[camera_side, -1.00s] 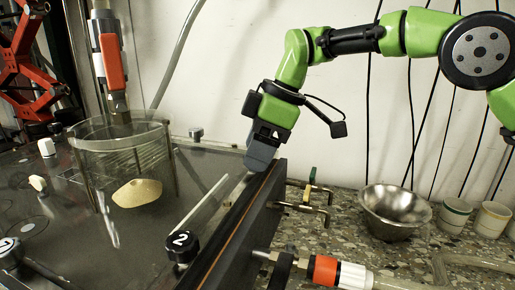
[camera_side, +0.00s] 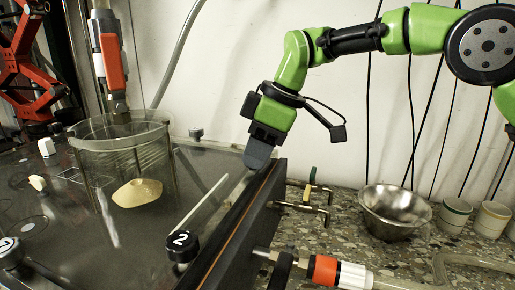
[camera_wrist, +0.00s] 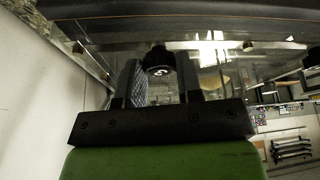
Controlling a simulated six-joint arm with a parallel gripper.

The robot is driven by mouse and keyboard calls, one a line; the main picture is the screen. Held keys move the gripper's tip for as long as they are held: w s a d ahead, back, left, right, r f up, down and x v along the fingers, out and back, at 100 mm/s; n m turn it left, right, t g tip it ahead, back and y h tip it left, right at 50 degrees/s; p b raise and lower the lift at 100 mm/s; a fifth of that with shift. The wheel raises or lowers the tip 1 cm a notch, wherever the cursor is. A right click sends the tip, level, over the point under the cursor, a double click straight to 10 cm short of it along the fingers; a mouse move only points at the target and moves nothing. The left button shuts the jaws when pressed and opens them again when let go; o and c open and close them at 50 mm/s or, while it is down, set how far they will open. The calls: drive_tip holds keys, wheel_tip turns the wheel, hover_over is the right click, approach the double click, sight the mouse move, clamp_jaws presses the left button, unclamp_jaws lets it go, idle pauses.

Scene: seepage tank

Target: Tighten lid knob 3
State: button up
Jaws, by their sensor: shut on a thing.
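My gripper (camera_side: 258,157) points down at the tank lid's far right edge, and its fingers hide what is between them in the side view. In the wrist view a black round knob with a small white mark (camera_wrist: 158,62) is between the two fingers of my gripper (camera_wrist: 160,82). The mark is too small to read surely; by its place I take it as lid knob 3. The fingers are shut on it. Knob 2 (camera_side: 182,246) stands at the near right edge of the lid (camera_side: 110,262), and knob 1 (camera_side: 10,252) at the lower left.
A clear cylinder (camera_side: 120,150) stands around a sand heap (camera_side: 137,193). A pale rod (camera_side: 203,203) lies behind knob 2. Brass fittings (camera_side: 305,208) stick out of the tank's right side. A steel bowl (camera_side: 393,210) and cups (camera_side: 455,217) stand on the right counter.

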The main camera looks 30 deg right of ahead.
drive_tip(key=m+h, duration=0.1)
drive_tip(key=m, duration=0.2)
drive_tip(key=m+t, duration=0.1)
drive_tip(key=m, duration=0.2)
drive_tip(key=shift+s+a+h, duration=0.2)
drive_tip(key=shift+h, duration=0.2)
drive_tip(key=m+h, duration=0.1)
drive_tip(key=m, duration=0.1)
drive_tip(key=m+t+h, duration=0.1)
drive_tip(key=m, duration=0.2)
drive_tip(key=shift+a+m, duration=0.1)
drive_tip(key=shift+m, duration=0.2)
drive_tip(key=o, duration=0.9)
drive_tip(key=shift+o, duration=0.2)
drive_tip(key=v, duration=1)
